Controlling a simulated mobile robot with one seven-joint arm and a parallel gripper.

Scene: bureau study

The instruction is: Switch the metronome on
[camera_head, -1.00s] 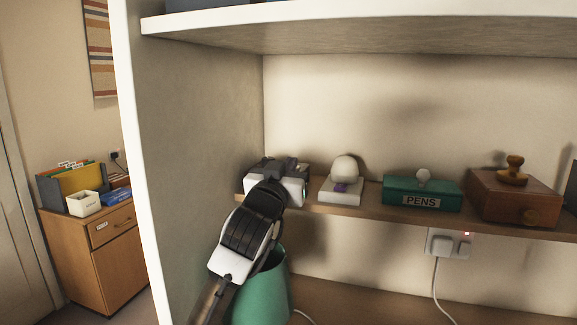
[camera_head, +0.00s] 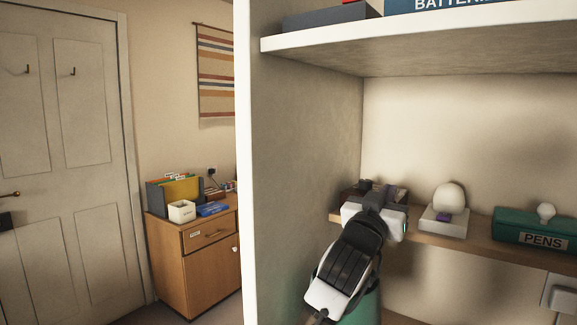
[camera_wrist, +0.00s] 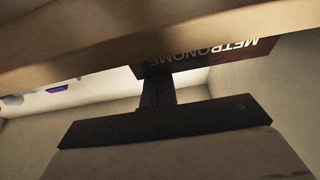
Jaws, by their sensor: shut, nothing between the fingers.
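The metronome (camera_wrist: 210,57) shows in the wrist view as a dark reddish-brown panel with the word METRONOME upside down. In the head view it is mostly hidden behind my gripper (camera_head: 378,190), at the left end of the wooden shelf. My gripper's dark fingers (camera_wrist: 157,90) are together with nothing between them. They point at the metronome's lettered face and overlap its lower edge in the wrist view. I cannot tell whether they touch it. No switch on the metronome can be made out.
A white egg-shaped object on a white base (camera_head: 447,222) stands just right of my gripper, then a green PENS box (camera_head: 540,230). The white side panel (camera_head: 300,170) is close on the left, and an upper shelf (camera_head: 430,52) overhangs. A wooden cabinet (camera_head: 200,265) stands beyond the panel.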

